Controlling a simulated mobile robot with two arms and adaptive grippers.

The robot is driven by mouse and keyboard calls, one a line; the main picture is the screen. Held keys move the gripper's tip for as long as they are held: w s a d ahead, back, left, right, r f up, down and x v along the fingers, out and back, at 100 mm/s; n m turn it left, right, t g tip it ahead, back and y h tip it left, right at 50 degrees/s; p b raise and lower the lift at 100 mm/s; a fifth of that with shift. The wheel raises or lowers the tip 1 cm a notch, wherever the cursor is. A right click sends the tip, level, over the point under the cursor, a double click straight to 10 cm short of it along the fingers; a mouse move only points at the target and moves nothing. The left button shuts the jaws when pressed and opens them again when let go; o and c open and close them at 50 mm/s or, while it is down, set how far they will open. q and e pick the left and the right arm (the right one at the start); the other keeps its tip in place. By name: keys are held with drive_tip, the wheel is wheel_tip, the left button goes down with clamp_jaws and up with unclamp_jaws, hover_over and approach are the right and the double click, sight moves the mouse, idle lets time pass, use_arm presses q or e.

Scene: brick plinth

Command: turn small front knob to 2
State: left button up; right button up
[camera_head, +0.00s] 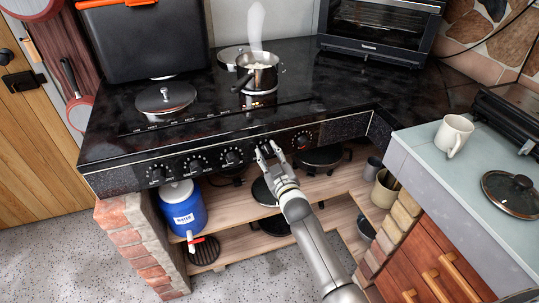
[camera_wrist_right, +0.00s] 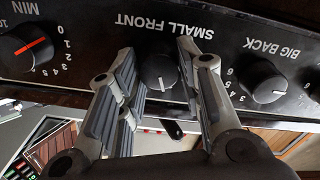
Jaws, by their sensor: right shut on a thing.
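The small front knob (camera_wrist_right: 160,72) is dark and round, below its upside-down "SMALL FRONT" label in the right wrist view. My right gripper (camera_wrist_right: 159,85) has one finger on each side of it and is shut on it. In the head view my right gripper (camera_head: 268,150) reaches up to the stove's front panel, and its fingers hide the knob. The number the knob points to cannot be read. My left gripper is not in view.
The big back knob (camera_wrist_right: 263,82) and the MIN knob (camera_wrist_right: 27,45) with a red mark flank the gripper. A white mug (camera_head: 453,135) stands on the right counter.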

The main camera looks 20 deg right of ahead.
drive_tip(key=shift+n, duration=0.7)
drive_tip(key=o, duration=1)
drive_tip(key=shift+s, duration=0.15)
drive_tip(key=shift+s, duration=0.3)
drive_tip(key=s, duration=1.1)
drive_tip(key=shift+s+d, duration=0.1)
drive_tip(key=shift+d, duration=0.1)
